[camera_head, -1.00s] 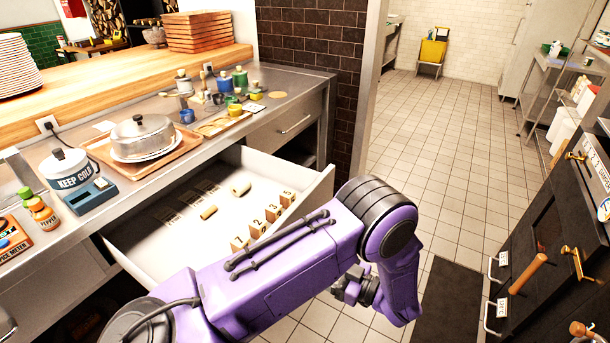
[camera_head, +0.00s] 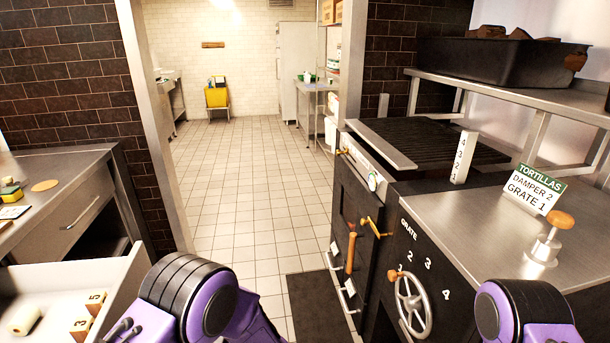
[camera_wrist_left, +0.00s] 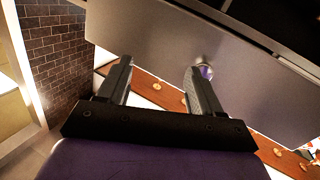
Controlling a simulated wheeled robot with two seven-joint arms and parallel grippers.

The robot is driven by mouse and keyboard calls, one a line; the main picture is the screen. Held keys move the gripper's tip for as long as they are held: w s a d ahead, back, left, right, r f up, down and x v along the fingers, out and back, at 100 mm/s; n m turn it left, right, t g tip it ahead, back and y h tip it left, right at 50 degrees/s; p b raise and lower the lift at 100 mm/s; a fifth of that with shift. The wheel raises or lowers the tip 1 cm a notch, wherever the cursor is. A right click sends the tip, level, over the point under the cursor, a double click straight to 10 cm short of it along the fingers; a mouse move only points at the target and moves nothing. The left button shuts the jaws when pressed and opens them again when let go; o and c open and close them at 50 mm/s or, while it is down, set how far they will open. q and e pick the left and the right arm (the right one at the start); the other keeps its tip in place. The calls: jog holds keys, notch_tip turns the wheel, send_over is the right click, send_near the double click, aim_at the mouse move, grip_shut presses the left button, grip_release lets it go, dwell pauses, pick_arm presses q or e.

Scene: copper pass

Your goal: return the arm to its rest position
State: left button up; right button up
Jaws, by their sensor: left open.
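My purple left arm (camera_head: 190,295) shows at the bottom left of the head view, bent at a dark ringed joint beside the open drawer. Its gripper is out of that view. In the left wrist view my left gripper (camera_wrist_left: 158,78) is open, with its two dark fingers apart and nothing between them. A smooth grey panel (camera_wrist_left: 150,35) lies beyond the fingers, with a small shiny round part near the right fingertip. I cannot tell if they touch. My right arm (camera_head: 525,310) shows at the bottom right of the head view; its gripper is not visible.
An open drawer (camera_head: 60,285) juts out at the left, holding numbered blocks. A dark stove with a handwheel (camera_head: 412,303) and a steel top with a tortillas sign (camera_head: 535,188) stand at the right. The tiled floor (camera_head: 235,190) between is clear, with a dark mat (camera_head: 315,305).

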pick_arm(q)
jog(key=s+a+f+m+t+h, duration=0.2)
jog(key=s+f+m+t+h, duration=0.45)
jog(key=f+m+h, duration=0.6)
jog(key=s+f+g+h, duration=0.1)
jog(key=s+f+g, duration=0.1)
jog(key=s, duration=0.7)
jog(key=s+f+g, duration=0.3)
jog(key=s, duration=0.6)
jog(key=shift+s+n+h, duration=0.2)
jog(key=shift+n+h, duration=0.15)
jog(key=shift+d+g, duration=0.15)
jog(key=shift+g, duration=0.1)
